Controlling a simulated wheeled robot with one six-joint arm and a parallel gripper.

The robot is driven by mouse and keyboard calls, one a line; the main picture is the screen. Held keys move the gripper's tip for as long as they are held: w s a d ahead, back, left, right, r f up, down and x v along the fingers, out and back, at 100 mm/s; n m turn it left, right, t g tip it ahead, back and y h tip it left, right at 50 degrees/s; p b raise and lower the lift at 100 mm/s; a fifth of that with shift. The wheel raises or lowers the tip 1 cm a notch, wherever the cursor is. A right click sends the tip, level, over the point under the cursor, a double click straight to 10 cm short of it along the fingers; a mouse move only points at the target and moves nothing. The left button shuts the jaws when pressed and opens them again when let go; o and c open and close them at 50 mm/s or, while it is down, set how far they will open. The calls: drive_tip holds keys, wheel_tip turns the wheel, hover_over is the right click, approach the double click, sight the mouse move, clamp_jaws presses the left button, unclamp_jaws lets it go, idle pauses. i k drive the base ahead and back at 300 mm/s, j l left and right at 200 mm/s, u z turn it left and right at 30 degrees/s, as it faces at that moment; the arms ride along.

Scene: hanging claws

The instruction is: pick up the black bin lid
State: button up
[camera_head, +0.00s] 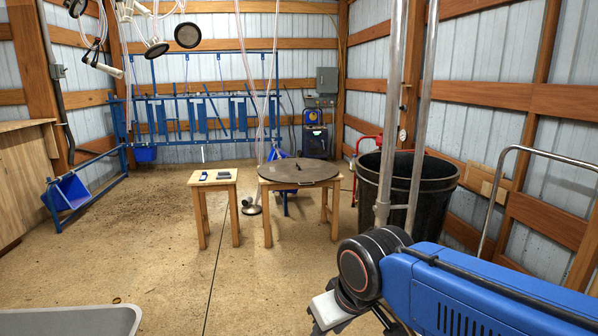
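The lid, a dark, flat, round disc with a small black handle at its middle (288,174), lies on a wooden stool near the centre of the camera_head view. It overhangs parts of the stool top. A large black bin (440,190) stands open to its right, partly behind metal tubes. My gripper (345,325) is at the bottom edge, nearer to me than the lid and well apart from it. Its white part and some dark pieces show, but its fingertips are cut off, so its opening is hidden.
A smaller wooden stool (215,180) with small dark objects stands left of the lid. Upright metal tubes (391,130) rise in front of the bin. Hoses and claws hang at upper left. A grey rounded edge (70,318) is at bottom left. The floor before the stools is clear.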

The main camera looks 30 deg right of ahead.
sight(290, 169)
drive_tip(key=z, duration=1.45)
drive_tip(key=i+j+u, duration=0.3)
drive_tip(key=i, duration=0.2)
drive_tip(key=i+j+u, duration=0.35)
drive_tip(key=i, duration=0.15)
drive_tip(key=i+u, duration=0.3)
drive_tip(key=i, duration=1.85)
drive_tip(key=i+j+z, duration=0.1)
drive_tip(key=i, duration=0.5)
drive_tip(key=i+j+z, duration=0.1)
drive_tip(key=i, duration=0.5)
